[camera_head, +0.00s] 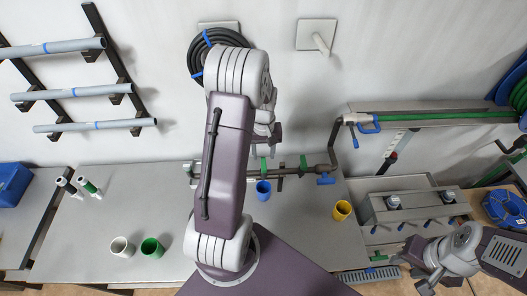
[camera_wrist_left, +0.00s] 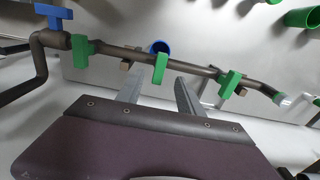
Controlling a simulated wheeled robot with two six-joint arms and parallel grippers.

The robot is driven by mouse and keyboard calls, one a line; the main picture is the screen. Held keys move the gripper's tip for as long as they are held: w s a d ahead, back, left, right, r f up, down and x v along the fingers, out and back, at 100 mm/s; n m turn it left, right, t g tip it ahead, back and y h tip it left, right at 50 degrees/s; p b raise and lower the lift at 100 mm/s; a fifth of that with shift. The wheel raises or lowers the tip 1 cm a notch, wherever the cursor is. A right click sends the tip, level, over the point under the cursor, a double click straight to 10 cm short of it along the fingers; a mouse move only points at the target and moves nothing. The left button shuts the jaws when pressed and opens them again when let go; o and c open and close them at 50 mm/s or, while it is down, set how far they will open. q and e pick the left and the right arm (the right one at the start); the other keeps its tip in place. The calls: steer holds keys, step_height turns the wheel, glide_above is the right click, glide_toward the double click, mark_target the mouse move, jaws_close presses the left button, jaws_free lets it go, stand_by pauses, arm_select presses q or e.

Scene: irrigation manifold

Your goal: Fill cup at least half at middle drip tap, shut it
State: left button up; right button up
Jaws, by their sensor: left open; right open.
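The brown manifold pipe (camera_head: 290,172) runs along the back of the bench. Its middle tap has a green handle (camera_head: 263,165), which also shows in the left wrist view (camera_wrist_left: 160,68) lying across the pipe. A blue cup (camera_head: 263,190) stands upright just below the middle tap; its rim shows behind the pipe in the left wrist view (camera_wrist_left: 158,47). Its water level cannot be told. My left gripper (camera_head: 266,142) is open and empty above the middle tap, its fingertips (camera_wrist_left: 160,82) either side of the handle's line. My right gripper (camera_head: 422,270) is open and empty at lower right.
Other green handles (camera_wrist_left: 85,47) (camera_wrist_left: 230,82) flank the middle one, and a blue valve (camera_head: 326,179) sits at the pipe's end. A yellow cup (camera_head: 342,210), white cup (camera_head: 122,247) and green cup (camera_head: 152,248) stand on the bench. My left arm hides part of the pipe.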

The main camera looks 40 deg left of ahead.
mark_target(263, 164)
arm_select(q)
step_height(263, 164, down, 7)
steer(key=b, duration=0.4)
steer(key=shift+f, duration=0.1)
jaws_close()
